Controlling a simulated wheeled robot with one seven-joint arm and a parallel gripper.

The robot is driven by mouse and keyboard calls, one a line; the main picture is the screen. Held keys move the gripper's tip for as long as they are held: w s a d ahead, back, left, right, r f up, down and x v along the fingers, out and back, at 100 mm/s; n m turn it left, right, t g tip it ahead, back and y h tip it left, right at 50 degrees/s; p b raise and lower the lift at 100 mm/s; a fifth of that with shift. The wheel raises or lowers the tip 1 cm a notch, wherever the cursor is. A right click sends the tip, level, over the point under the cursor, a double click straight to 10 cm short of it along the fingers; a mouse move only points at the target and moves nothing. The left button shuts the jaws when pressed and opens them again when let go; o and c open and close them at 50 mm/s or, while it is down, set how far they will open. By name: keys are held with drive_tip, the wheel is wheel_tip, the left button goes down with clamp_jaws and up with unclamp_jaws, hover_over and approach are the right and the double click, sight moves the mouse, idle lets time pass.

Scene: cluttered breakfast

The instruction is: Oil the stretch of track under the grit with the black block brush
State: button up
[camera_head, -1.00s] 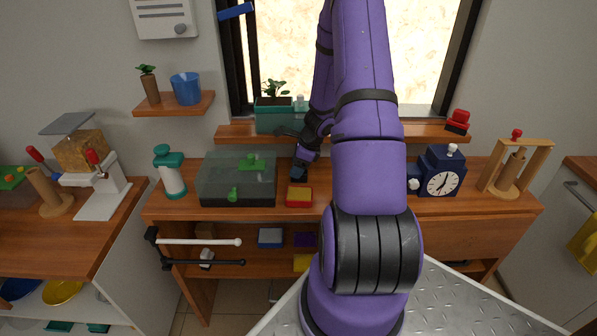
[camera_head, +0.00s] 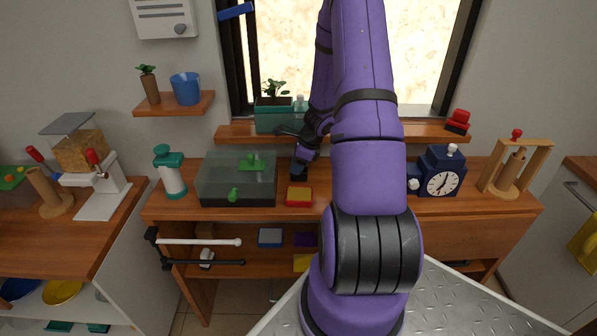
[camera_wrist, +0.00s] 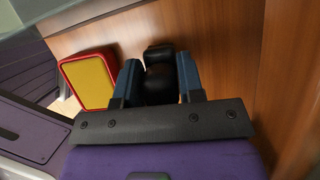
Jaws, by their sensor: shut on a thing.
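My gripper (camera_head: 300,166) is low over the wooden counter, between the clear-lidded box and my arm. In the wrist view its two blue fingers (camera_wrist: 158,64) are shut on a black block (camera_wrist: 158,78), which looks like the black block brush. The block's lower end is hidden, so I cannot tell whether it touches the counter. The window (camera_head: 420,55) stands behind the sill shelf (camera_head: 235,133). I cannot make out any grit or the track.
A red-and-yellow block (camera_head: 299,196) lies close in front of my gripper. The clear-lidded box (camera_head: 237,180) stands to its left. A planter (camera_head: 275,118) stands on the sill shelf. A dark blue clock (camera_head: 441,172) stands right of my arm.

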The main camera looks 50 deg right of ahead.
drive_tip(key=shift+r, duration=2.25)
idle(0.4)
